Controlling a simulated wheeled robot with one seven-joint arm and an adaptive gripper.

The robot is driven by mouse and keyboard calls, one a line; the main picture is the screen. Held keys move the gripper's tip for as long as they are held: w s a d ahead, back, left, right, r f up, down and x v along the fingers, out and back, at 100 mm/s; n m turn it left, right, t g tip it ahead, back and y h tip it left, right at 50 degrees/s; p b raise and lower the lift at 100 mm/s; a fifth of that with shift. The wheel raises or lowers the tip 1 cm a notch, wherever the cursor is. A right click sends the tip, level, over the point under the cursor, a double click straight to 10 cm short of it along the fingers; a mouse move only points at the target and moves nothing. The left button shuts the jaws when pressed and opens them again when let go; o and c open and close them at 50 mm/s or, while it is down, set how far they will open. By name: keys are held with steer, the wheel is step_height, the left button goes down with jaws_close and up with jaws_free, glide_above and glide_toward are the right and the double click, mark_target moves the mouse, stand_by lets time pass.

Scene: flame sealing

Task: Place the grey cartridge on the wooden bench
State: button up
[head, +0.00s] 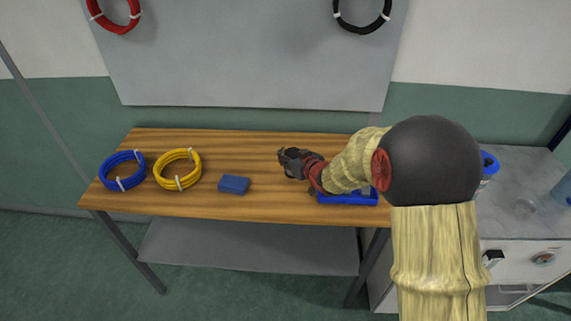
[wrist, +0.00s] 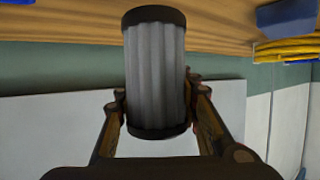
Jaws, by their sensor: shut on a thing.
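The grey cartridge (wrist: 156,75) is a ribbed grey cylinder with dark end caps. In the wrist view it stands between the two fingers of my gripper (wrist: 157,98), which is shut on it. In the head view my gripper (head: 293,163) is over the middle of the wooden bench (head: 230,207). There the cartridge is small and hard to tell from the dark fingers. The bench also shows along the top of the wrist view (wrist: 70,30), apart from the cartridge's visible sides. I cannot tell the exact height above the bench.
A blue block (head: 234,185) lies left of my gripper. A yellow coil (head: 157,174) and a blue coil (head: 106,177) lie further left. A blue tray (head: 347,199) is partly hidden behind my arm. Bare wood shows around the block and behind it.

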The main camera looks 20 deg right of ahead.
steer(key=shift+w+a+f, duration=0.1)
steer(key=shift+w+f, duration=0.15)
steer(key=shift+f, duration=0.15)
steer(key=shift+w+f+b, duration=0.15)
steer(key=shift+f+b, duration=0.55)
steer(key=shift+f, duration=0.8)
steer(key=shift+f, duration=0.15)
steer(key=o, duration=1.4)
